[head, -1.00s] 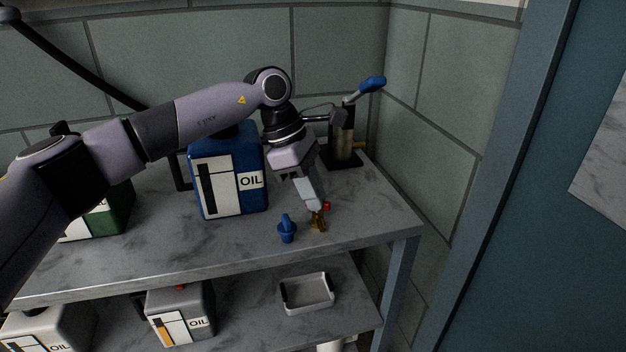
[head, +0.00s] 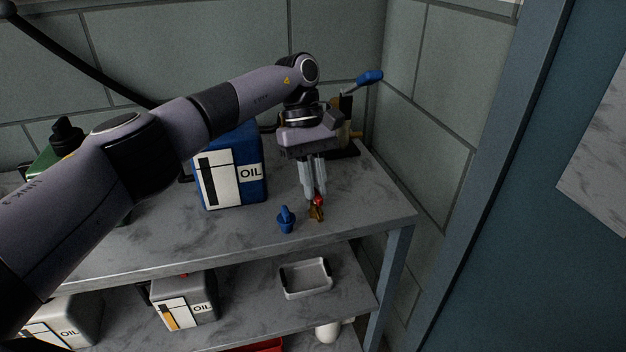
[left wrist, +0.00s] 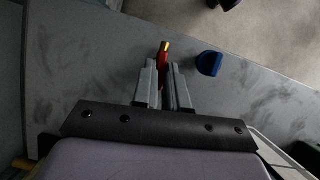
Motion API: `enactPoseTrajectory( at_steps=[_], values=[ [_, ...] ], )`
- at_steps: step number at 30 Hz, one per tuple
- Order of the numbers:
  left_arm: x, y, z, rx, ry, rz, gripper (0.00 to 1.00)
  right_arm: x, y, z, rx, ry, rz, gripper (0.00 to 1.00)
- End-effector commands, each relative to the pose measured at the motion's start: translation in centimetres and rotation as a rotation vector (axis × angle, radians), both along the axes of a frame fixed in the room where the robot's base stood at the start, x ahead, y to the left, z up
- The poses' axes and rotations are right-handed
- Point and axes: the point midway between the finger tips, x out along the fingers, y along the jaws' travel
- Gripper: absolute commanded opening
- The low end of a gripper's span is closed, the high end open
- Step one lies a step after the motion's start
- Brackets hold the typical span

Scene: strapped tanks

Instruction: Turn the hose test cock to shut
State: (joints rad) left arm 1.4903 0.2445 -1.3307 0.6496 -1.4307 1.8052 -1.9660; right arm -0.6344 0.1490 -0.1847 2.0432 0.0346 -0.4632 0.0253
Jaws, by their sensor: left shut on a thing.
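The hose test cock is a small brass fitting (head: 317,213) with a red handle (head: 318,201), near the front right of the bench top. In the left wrist view the brass end (left wrist: 165,46) shows just beyond my fingertips, and the red handle (left wrist: 163,62) lies between them. My left gripper (head: 313,194) points down over the cock, its fingers shut on the red handle; it also shows in the left wrist view (left wrist: 168,72). The fingers hide part of the handle, so its exact angle is hard to tell. My right gripper is not in view.
A small blue fitting (head: 286,219) stands close left of the cock. A blue oil can (head: 256,172) stands behind it to the left. A pump with a blue-tipped lever (head: 369,77) is at the back corner. A tray (head: 306,279) sits on the lower shelf.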

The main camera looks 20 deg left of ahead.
Motion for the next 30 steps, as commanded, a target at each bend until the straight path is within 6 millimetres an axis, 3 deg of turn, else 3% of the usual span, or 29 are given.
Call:
enactPoseTrajectory(
  at_steps=[10,26,27,28,29,30],
  values=[
    [0.13,-0.07,0.11,0.002,-0.003,-0.132,0.0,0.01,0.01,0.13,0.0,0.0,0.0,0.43],
    [0.17,-0.05,0.11,0.002,-0.006,-0.155,0.0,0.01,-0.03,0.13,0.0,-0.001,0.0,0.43],
    [0.17,-0.05,0.11,0.002,-0.006,-0.155,0.22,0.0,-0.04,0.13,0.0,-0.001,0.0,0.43],
    [0.16,-0.06,0.12,0.002,-0.006,-0.155,0.32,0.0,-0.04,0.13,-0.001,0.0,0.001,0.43],
    [0.16,-0.06,0.12,0.001,-0.005,-0.155,0.38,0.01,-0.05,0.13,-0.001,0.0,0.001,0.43],
    [0.16,-0.06,0.1,0.001,-0.005,-0.154,0.38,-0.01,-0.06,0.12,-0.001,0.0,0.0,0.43]
  ],
)
